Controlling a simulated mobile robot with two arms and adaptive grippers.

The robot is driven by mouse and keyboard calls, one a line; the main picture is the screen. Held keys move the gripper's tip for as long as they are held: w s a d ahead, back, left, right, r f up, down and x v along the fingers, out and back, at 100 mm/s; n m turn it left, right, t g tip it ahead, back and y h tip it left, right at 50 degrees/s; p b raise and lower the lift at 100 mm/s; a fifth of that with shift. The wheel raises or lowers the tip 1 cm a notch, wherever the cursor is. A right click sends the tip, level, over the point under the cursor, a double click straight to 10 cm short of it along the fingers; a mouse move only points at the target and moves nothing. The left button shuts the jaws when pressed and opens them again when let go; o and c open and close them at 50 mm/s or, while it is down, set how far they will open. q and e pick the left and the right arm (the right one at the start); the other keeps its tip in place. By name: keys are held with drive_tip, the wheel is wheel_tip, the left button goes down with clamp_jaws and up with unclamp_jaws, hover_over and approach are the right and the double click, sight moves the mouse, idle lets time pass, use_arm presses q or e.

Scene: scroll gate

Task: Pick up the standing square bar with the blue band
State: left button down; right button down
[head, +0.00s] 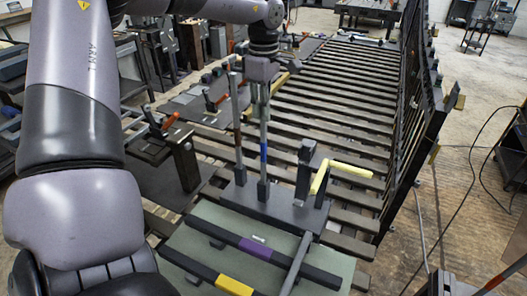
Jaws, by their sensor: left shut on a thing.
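The standing square bar with the blue band (263,150) is slim, grey and upright in the middle of the head view. Its lower end meets a dark socket on a dark base block (285,212); I cannot tell whether it is still seated. My left gripper (261,93) comes down from above and is shut on the bar's upper part, above the blue band. The gripper hides the bar's top end. My right gripper is not in view.
A second upright bar (237,130) stands close on the left. A dark post (304,172) and a yellow bent handle (335,172) are on the right. Bars with purple (253,247) and yellow (233,285) bands lie on a green board (205,218). A slatted gate (410,100) rises at right.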

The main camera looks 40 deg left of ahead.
use_arm(q)
drive_tip(key=shift+w+r, duration=0.1)
idle(0.4)
wheel_tip(320, 180, up, 11)
drive_tip(key=shift+r+b, duration=0.1)
drive_tip(key=shift+b, duration=1.05)
wheel_tip(320, 180, up, 9)
drive_tip(key=p, duration=0.1)
drive_tip(key=shift+p, duration=0.7)
drive_tip(key=shift+a+f, duration=0.1)
drive_tip(key=shift+f, duration=0.1)
